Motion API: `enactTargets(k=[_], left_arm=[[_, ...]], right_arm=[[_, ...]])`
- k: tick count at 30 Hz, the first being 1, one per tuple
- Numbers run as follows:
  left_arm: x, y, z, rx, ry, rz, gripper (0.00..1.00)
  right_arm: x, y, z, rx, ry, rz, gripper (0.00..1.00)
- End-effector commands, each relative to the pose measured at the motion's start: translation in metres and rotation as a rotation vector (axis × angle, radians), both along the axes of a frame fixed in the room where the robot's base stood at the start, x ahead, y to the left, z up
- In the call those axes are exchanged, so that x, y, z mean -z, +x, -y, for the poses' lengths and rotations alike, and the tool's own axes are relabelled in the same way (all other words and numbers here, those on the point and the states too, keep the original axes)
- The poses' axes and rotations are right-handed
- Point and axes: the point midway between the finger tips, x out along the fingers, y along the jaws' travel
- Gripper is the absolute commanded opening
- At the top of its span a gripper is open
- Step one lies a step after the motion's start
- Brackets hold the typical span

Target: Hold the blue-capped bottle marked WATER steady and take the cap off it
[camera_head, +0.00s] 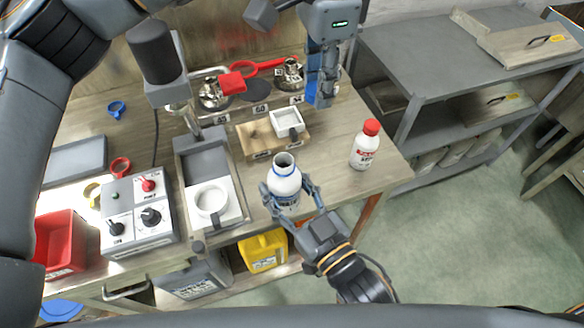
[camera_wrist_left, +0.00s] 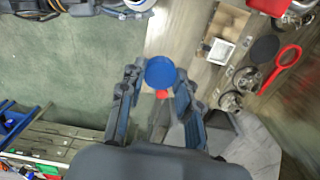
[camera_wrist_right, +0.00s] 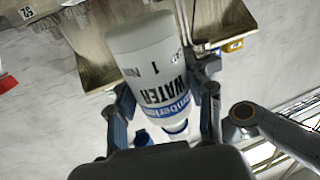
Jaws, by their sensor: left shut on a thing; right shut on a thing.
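The white WATER bottle (camera_head: 284,181) stands near the table's front edge. Its neck (camera_head: 284,160) is open and uncapped, with a blue ring around it. My right gripper (camera_head: 291,203) is shut around the bottle's body; the right wrist view shows the bottle (camera_wrist_right: 150,72) and its WATER lettering between the fingers (camera_wrist_right: 164,105). My left gripper (camera_head: 321,98) is raised at the back right of the bottle, apart from it. In the left wrist view the blue cap (camera_wrist_left: 161,71) is held between the left fingers (camera_wrist_left: 159,82). In the head view the cap is hard to tell from the fingers.
A white bottle with a red cap (camera_head: 366,146) stands to the right. A wooden block with a white dish (camera_head: 287,122) lies behind. A control box (camera_head: 140,218) and a grey device with a white ring (camera_head: 211,200) stand left. A grey shelf (camera_head: 440,65) is at right.

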Motion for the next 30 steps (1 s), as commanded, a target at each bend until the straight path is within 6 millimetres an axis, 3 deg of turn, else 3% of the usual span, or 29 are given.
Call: enactTargets(k=[1, 8, 12, 25, 30], left_arm=[[0.012, 0.0, 0.0, 0.0, 0.0, 0.0, 0.0], [0.04, 0.0, 0.0, -0.001, 0.0, 0.0, 0.0], [0.068, 0.0, 0.0, 0.0, 0.0, 0.0, 0.0], [0.095, 0.0, 0.0, 0.0, 0.0, 0.0, 0.0], [0.119, 0.0, 0.0, 0.0, 0.0, 0.0, 0.0]], right_arm=[[0.01, 0.014, 0.0, 0.0, -0.002, 0.01, 0.0], [0.034, 0.068, 0.001, 0.0, -0.001, 0.011, 0.0], [0.061, 0.085, 0.001, -0.001, 0.0, 0.007, 0.0], [0.085, 0.109, 0.001, -0.001, 0.001, 0.003, 0.0], [0.106, 0.112, 0.001, -0.001, 0.002, 0.003, 0.0]])
